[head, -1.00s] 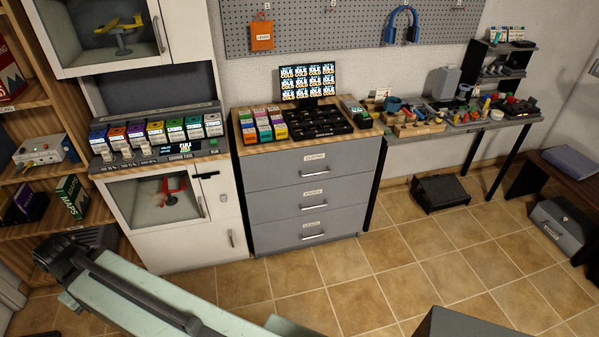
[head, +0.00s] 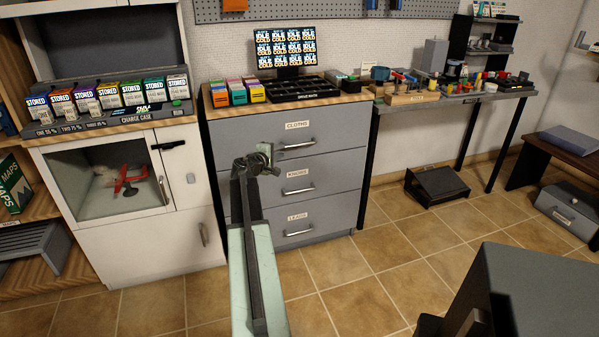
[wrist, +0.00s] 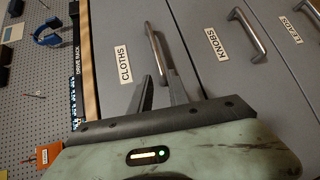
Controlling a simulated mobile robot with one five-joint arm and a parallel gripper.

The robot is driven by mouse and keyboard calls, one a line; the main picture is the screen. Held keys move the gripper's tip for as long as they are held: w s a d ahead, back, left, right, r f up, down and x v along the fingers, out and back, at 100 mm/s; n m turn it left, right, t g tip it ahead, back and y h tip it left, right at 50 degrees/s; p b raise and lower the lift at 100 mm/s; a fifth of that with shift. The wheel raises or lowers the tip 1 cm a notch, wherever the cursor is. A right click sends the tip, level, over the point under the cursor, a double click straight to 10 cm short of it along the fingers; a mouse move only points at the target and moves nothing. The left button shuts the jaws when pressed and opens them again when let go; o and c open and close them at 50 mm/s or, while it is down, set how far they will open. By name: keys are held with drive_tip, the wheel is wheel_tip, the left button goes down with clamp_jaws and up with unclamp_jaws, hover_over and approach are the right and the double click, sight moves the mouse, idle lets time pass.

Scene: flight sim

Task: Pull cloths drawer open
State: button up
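The cloths drawer (head: 250,140) is the top drawer of the grey cabinet and is shut. Its label and bar handle (head: 297,145) face me; the handle also shows in the wrist view (wrist: 154,42), beside the CLOTHS label. My gripper (head: 267,155) is in front of this drawer, left of the handle in the head view. In the wrist view my gripper (wrist: 160,78) has its two dark fingers apart, with the near end of the handle appearing between or just beyond their tips. I cannot tell whether they touch it. Nothing is held.
The knobs drawer (head: 249,187) and leads drawer (head: 255,228) below are shut. A white display cabinet (head: 160,250) stands close on the left. A workbench (head: 465,97) is on the right. The tiled floor (head: 370,275) before the drawers is clear.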

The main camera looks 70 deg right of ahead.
sight(300, 145)
drive_tip(key=shift+n+h, duration=0.4)
drive_tip(key=s+d, duration=0.1)
drive_tip(key=d, duration=0.2)
drive_tip(key=s+d+f+b, duration=0.1)
drive_tip(key=s+d, duration=0.1)
drive_tip(key=d, duration=0.2)
drive_tip(key=s+d+f, duration=0.1)
drive_tip(key=s+d, duration=0.1)
drive_tip(key=d, duration=0.2)
drive_tip(key=shift+d+b, duration=0.15)
drive_tip(key=shift+b, duration=0.15)
drive_tip(key=shift+r, duration=0.1)
clamp_jaws()
idle(0.4)
